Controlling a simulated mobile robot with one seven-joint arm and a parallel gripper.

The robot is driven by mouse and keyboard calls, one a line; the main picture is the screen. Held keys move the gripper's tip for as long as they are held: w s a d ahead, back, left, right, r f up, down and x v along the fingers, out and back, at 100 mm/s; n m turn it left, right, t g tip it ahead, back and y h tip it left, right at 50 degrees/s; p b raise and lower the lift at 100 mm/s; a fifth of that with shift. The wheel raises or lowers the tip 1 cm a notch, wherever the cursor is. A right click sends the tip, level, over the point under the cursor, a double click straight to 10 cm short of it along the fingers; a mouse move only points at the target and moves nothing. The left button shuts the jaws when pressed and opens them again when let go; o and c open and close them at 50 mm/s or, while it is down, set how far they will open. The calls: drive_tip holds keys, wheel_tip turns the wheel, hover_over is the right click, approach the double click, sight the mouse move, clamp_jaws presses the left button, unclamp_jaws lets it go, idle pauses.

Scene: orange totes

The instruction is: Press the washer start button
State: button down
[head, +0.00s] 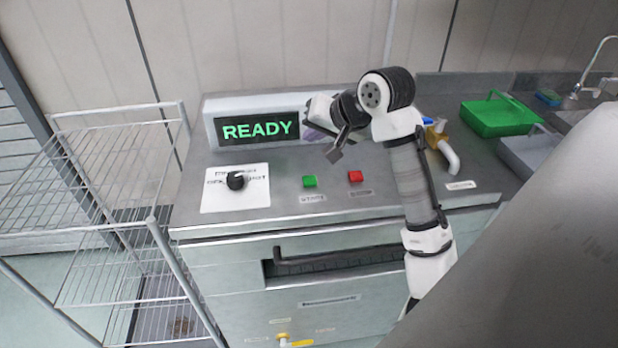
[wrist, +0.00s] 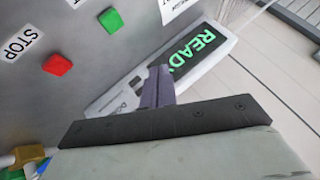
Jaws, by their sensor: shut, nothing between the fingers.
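The washer (head: 300,230) has a grey top panel with a green start button (head: 310,182) and a red stop button (head: 355,176) to its right. The display (head: 257,131) reads READY in green. My gripper (head: 335,154) is shut and empty, held above the panel behind the green button and apart from it. In the wrist view, the shut fingers (wrist: 158,88) point toward the display (wrist: 197,50). The green button (wrist: 111,20) and the red button (wrist: 57,64) lie at upper left there, both uncovered.
A black knob (head: 236,181) sits on a white plate left of the buttons. A yellow valve with a white pipe (head: 446,152) and a green basket (head: 500,116) stand right of my arm. A wire rack (head: 95,210) stands at the left.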

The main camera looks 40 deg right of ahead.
drive_tip(key=shift+f, duration=0.1)
drive_tip(key=b, duration=0.6)
hover_over(313, 182)
wheel_tip(313, 182, down, 7)
drive_tip(key=shift+d+r, duration=0.1)
drive_tip(key=shift+f+b, duration=0.55)
drive_tip(key=shift+f, duration=0.35)
drive_tip(key=shift+f, duration=0.15)
idle(0.8)
drive_tip(key=shift+f, duration=0.3)
drive_tip(key=shift+f+b, duration=0.3)
drive_tip(key=shift+f, duration=0.15)
idle(0.9)
drive_tip(key=shift+r+p, duration=0.85)
drive_tip(key=shift+r, duration=0.05)
